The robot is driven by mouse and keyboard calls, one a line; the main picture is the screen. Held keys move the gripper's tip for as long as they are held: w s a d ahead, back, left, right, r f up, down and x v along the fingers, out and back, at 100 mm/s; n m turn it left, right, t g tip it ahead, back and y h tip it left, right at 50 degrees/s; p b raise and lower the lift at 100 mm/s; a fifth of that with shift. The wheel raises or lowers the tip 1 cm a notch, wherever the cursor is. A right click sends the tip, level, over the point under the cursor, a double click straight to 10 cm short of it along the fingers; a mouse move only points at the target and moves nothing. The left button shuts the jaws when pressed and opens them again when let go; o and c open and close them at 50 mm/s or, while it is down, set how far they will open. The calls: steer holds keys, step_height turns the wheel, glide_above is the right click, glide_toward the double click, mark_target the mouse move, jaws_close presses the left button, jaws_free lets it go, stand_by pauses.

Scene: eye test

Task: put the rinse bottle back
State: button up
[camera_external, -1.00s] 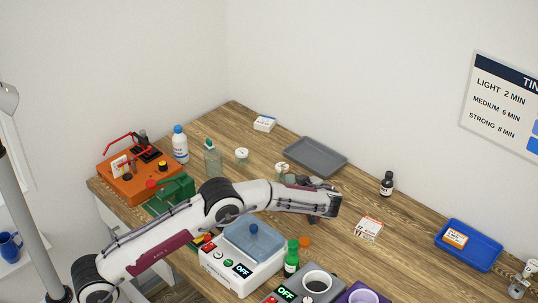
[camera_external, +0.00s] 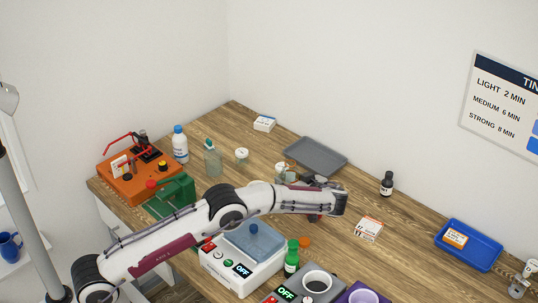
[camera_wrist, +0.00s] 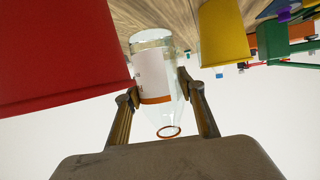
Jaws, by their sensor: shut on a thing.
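In the wrist view a clear bottle (camera_wrist: 152,72) with a white label and an orange band stands between the fingers of my gripper (camera_wrist: 158,90). An orange ring circles its open mouth. My gripper is shut on it. The label is too small to read, and I cannot tell whether the base touches the wood. In the external view my gripper (camera_external: 318,184) is over the middle of the table (camera_external: 345,200), and my arm hides much of what it holds. An orange ring (camera_external: 291,163) shows just left of it.
In the wrist view a red container (camera_wrist: 60,50) is close on the left and a yellow one (camera_wrist: 223,35) on the right. A grey tray (camera_external: 316,155) lies behind my gripper. A dark bottle (camera_external: 387,185) and a small box (camera_external: 369,229) stand to the right.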

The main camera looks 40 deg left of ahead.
steer(key=w+a+r+m+t+h, duration=0.1)
steer(key=w+a+r+m+t, duration=0.15)
steer(key=r, duration=0.55)
steer(key=w+a+r+m+t, duration=0.1)
steer(key=a+r, duration=0.2)
steer(key=r, duration=0.4)
steer(key=shift+s+r+m+t+h, duration=1.95)
steer(key=shift+r+m+h, duration=0.8)
steer(key=shift+r, duration=3.3)
steer(key=s+d+f+m+t+h, duration=0.1)
steer(key=s+f, duration=0.4)
steer(key=s, duration=0.6)
steer(key=s+d+f+m+t+h, duration=0.1)
steer(key=s+f+m+h, duration=0.3)
steer(key=s, duration=0.8)
steer(key=shift+s+d+f+m+h, duration=0.3)
steer(key=shift+d+f+h, duration=0.25)
steer(key=shift+f+h, duration=0.1)
